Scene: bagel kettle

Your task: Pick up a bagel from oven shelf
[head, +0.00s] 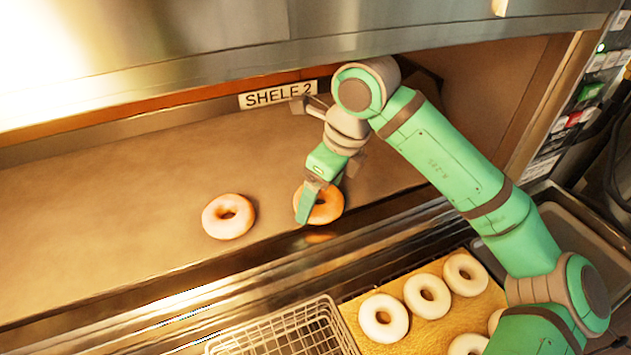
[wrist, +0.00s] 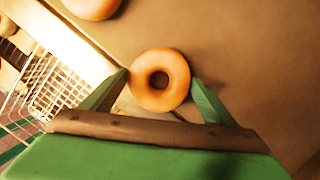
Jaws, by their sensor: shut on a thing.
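A golden-brown bagel (head: 328,209) lies near the front edge of the oven shelf (head: 120,215). My gripper (head: 312,205) is over it, with its fingers shut on its sides. In the wrist view the same bagel (wrist: 160,62) sits between the two green fingertips (wrist: 160,82). I cannot tell whether it is lifted clear of the shelf. A second bagel (head: 228,216) lies on the shelf to the left, apart from my gripper. Part of it shows at the top left of the wrist view (wrist: 92,6).
A metal hood (head: 330,35) overhangs the shelf. Below the front edge are an empty wire basket (head: 285,335) and a yellow board (head: 415,335) with several pale bagels. The shelf's left side is clear.

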